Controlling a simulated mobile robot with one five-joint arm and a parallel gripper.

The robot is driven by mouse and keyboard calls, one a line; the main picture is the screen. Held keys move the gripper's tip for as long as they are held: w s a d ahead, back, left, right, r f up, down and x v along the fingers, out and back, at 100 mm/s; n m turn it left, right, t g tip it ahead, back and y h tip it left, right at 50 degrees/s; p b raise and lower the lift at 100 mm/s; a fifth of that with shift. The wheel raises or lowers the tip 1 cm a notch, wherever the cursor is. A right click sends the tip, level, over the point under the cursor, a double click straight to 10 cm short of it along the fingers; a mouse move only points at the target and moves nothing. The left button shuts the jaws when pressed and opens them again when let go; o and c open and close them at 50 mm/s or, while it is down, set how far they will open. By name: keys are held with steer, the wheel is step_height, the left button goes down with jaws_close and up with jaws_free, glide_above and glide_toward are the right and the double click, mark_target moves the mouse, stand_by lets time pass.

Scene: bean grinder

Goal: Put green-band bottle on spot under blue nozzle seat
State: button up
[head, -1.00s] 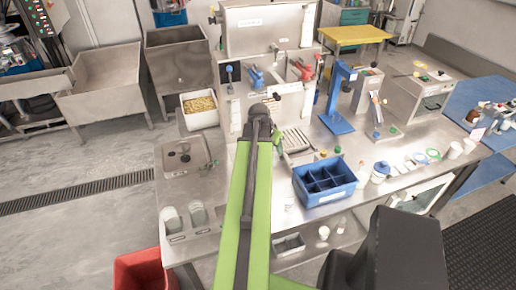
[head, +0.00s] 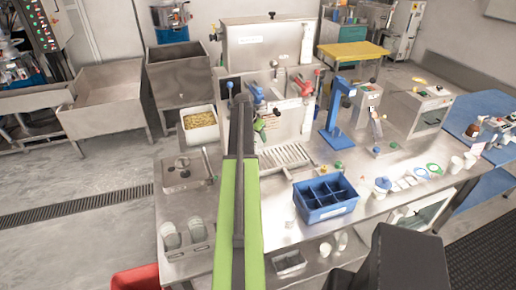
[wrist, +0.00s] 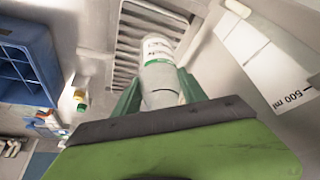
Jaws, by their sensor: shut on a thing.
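My gripper (wrist: 155,95) is shut on the green-band bottle (wrist: 158,52), a pale bottle with a green stripe, between its green fingers in the wrist view. The slatted drip grate (wrist: 128,45) lies beyond and beside the bottle there. In the head view my gripper (head: 260,128) is small, in front of the dispenser's front panel, and the bottle is hard to make out. The blue nozzle seat (head: 256,94) is on the dispenser just above my gripper, partly covered by my arm. The spot under it is hidden behind my arm and gripper.
A red nozzle seat (head: 304,88) is to the right of the blue one. The grate (head: 285,158) lies on the counter below. A blue divided crate (head: 325,212) stands in front of it. A blue stand (head: 333,130) is on the right.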

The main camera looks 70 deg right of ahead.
mark_target(258, 146)
step_height(258, 146, down, 6)
steer(key=b, duration=0.5)
steer(key=shift+s+a+f, duration=0.1)
steer(key=shift+s+f, duration=0.05)
steer(key=shift+f, duration=0.1)
steer(key=shift+f+b, duration=0.25)
steer(key=shift+b, duration=0.05)
steer(key=shift+r, duration=0.25)
steer(key=shift+f, duration=0.25)
steer(key=o, duration=1.3)
steer(key=shift+r, duration=0.1)
steer(key=shift+r, duration=0.1)
